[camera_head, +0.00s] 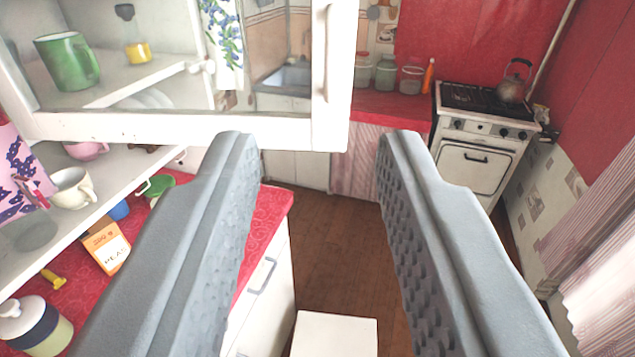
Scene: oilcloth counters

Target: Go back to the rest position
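My gripper (310,145) fills the lower middle of the view. Its two grey, dimpled fingers stand wide apart, so it is open. Nothing is between the fingertips; the brown floor and far cabinets show through the gap. A white-framed glass cupboard door (180,131) crosses the view just beyond and above the fingertips. Its right edge carries a white vertical handle (325,62). I cannot tell whether the fingers touch the door.
A stove (482,140) with a kettle (514,84) stands far right.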

